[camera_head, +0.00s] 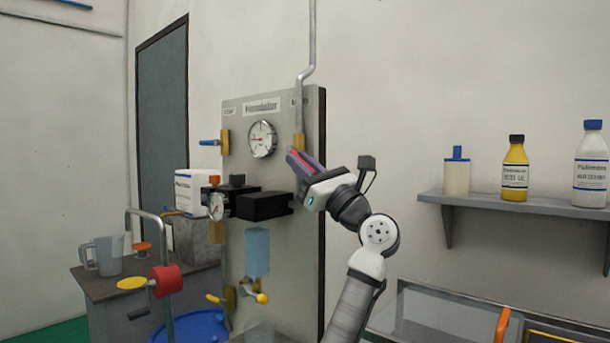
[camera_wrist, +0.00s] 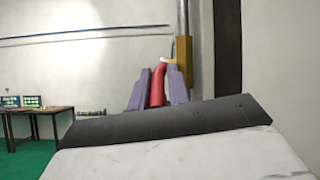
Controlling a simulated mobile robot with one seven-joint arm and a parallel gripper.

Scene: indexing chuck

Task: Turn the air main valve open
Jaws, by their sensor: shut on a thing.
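The air main valve is the brass body (camera_head: 299,142) on the pipe at the panel's upper right. Its brass body also shows in the wrist view (camera_wrist: 184,62). A red lever handle (camera_wrist: 158,84) sits between the two purple fingers of my gripper (camera_wrist: 157,88). In the head view my gripper (camera_head: 298,161) is at the valve, shut on the red handle, with a strip of red between the fingers. The handle slants up toward the brass body in the wrist view.
The grey panel (camera_head: 270,290) carries a round gauge (camera_head: 262,139), a blue-handled valve (camera_head: 210,142) at left, a black regulator block (camera_head: 262,206) below my gripper and a yellow-handled valve (camera_head: 262,298) low down. A shelf (camera_head: 520,202) with bottles is at right.

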